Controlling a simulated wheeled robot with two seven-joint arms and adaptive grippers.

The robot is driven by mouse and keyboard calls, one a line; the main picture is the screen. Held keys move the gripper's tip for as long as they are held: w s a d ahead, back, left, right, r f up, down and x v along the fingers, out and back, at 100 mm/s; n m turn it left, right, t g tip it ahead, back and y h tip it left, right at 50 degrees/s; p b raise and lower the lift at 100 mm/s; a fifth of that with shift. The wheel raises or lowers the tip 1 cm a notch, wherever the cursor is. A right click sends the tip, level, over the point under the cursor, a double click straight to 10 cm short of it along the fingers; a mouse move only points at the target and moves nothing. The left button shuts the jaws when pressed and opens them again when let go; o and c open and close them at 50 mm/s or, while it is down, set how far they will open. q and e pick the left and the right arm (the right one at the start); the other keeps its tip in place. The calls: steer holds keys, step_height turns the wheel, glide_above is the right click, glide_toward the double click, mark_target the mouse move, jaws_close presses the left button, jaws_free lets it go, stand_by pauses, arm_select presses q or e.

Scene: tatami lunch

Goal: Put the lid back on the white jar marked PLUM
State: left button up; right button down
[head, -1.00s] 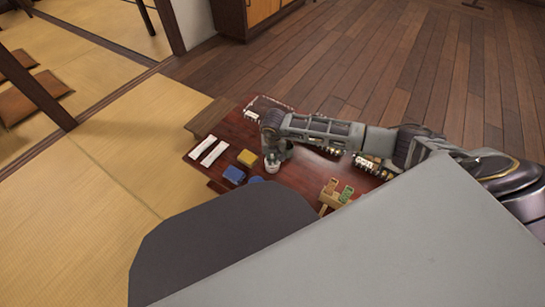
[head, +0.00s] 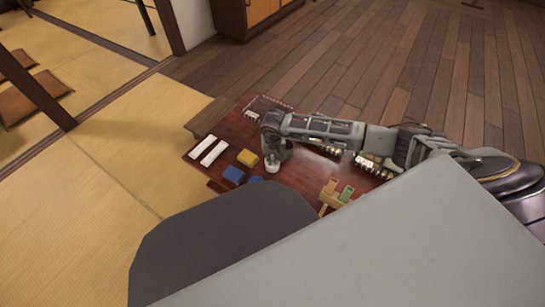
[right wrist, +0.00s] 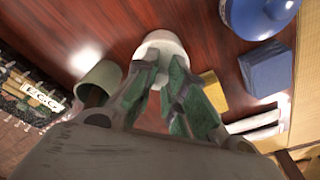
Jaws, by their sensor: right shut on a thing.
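The white jar (head: 272,168) stands on the red-brown low table, directly under my right gripper (head: 274,158). In the right wrist view the white round top (right wrist: 163,42) shows just beyond the fingertips. My right gripper (right wrist: 165,66) has its two green-grey fingers drawn together on a small pale part, which looks like the lid's knob. The lid appears to be at the jar's mouth. The fingers hide the contact, so I cannot tell whether it is fully seated. The PLUM marking is not readable. My left gripper is not in view.
A grey-green cup (right wrist: 100,78) is close beside the fingers. A yellow box (head: 247,158), blue box (head: 234,174) and white rolled cloths (head: 213,153) lie left of the jar. A wooden rack (head: 328,195) is at right. An EGG sign (right wrist: 42,93) marks a food tray.

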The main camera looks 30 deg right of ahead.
stand_by(0.5)
steer(key=c, duration=1.5)
jaws_free()
steer(key=shift+o, duration=1.3)
steer(key=o, duration=0.3)
